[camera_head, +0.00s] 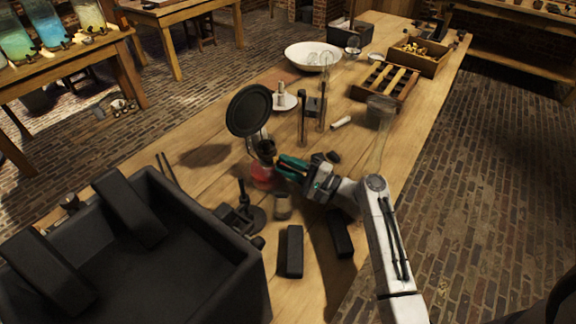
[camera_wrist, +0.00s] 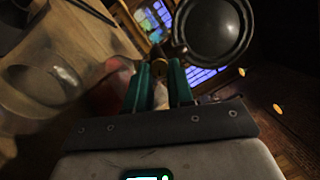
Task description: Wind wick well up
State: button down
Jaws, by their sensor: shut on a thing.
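An oil lamp with a red base (camera_head: 262,177) stands on the wooden table, with a dark burner (camera_head: 266,149) above it. A round black disc (camera_head: 249,110) rises behind the burner; it also shows in the wrist view (camera_wrist: 212,30). My gripper (camera_head: 281,162), with green fingers, reaches the lamp from the right at burner height. In the wrist view my gripper (camera_wrist: 159,72) is shut on a small part at the burner, seemingly the wick knob, mostly hidden between the fingers. The lamp's red base (camera_wrist: 112,82) is blurred there. I cannot make out the wick.
A large black open crate (camera_head: 215,270) stands at the near left. A dark stand (camera_head: 240,215), a small glass jar (camera_head: 282,207) and two black blocks (camera_head: 291,252) (camera_head: 340,234) lie close to my arm. Behind are a clear glass vessel (camera_head: 380,112), a rack (camera_head: 384,84) and a white bowl (camera_head: 313,56).

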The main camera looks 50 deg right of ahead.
jog(key=c, duration=1)
grip_release()
jog(key=s+a+r, duration=0.1)
jog(key=s+r, duration=0.3)
jog(key=s+a+r, duration=0.1)
jog(key=s+r, duration=0.3)
jog(key=s, duration=0.1)
jog(key=s+a+r, duration=0.2)
jog(key=s+r, duration=0.2)
jog(key=r, duration=0.1)
jog(key=shift+s, duration=0.2)
